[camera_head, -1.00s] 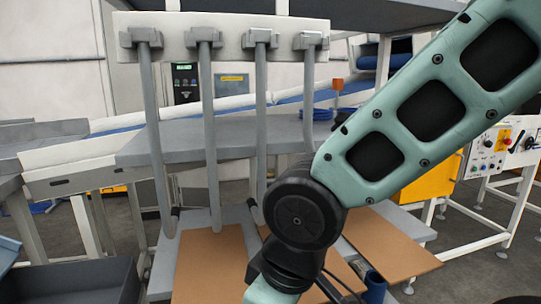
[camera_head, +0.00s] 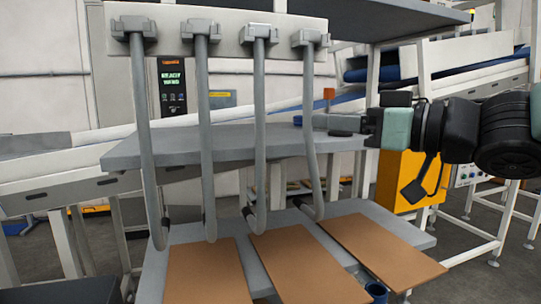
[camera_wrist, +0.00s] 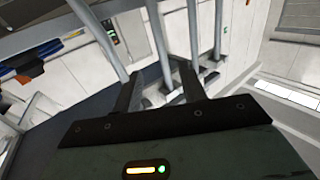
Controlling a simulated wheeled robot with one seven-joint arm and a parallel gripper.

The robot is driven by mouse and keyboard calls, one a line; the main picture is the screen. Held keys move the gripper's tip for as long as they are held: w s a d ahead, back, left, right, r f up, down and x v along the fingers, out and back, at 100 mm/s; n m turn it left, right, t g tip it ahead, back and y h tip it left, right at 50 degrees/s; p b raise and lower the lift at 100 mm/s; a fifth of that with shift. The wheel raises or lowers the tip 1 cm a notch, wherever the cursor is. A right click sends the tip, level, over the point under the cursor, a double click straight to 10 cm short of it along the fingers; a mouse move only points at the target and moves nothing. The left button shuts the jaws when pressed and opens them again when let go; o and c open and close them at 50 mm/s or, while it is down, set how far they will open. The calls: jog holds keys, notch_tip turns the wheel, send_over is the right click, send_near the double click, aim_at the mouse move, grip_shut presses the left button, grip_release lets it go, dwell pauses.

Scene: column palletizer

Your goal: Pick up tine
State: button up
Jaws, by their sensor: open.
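Several grey tines hang from a pale crossbar (camera_head: 225,32) in the head view, curving at their lower ends. The rightmost tine (camera_head: 309,130) is nearest my gripper (camera_head: 330,125), which reaches in from the right at about mid-height of the tines. My gripper also shows in the wrist view (camera_wrist: 160,72), with its two dark fingers apart and empty. There, one tine (camera_wrist: 158,35) passes across the gap between the fingers in the picture. I cannot tell its depth relative to the fingertips.
A grey shelf (camera_head: 150,148) lies behind the tines. Brown boards (camera_head: 305,262) lie on a grey platform below them. A yellow cabinet (camera_head: 395,178) stands at the right, behind my arm. A dark display panel (camera_head: 172,85) is at the back wall.

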aim_at(264, 112)
jog(key=p+x, duration=0.1)
jog(key=x, duration=0.9)
jog(key=shift+r+p+x, duration=0.1)
jog(key=shift+p+x, duration=0.5)
jog(key=shift+x, duration=0.8)
jog(key=shift+r+p+x, duration=0.15)
jog(key=shift+p+x, duration=0.4)
jog(key=shift+x, duration=0.85)
grip_shut()
jog(key=shift+r, duration=0.1)
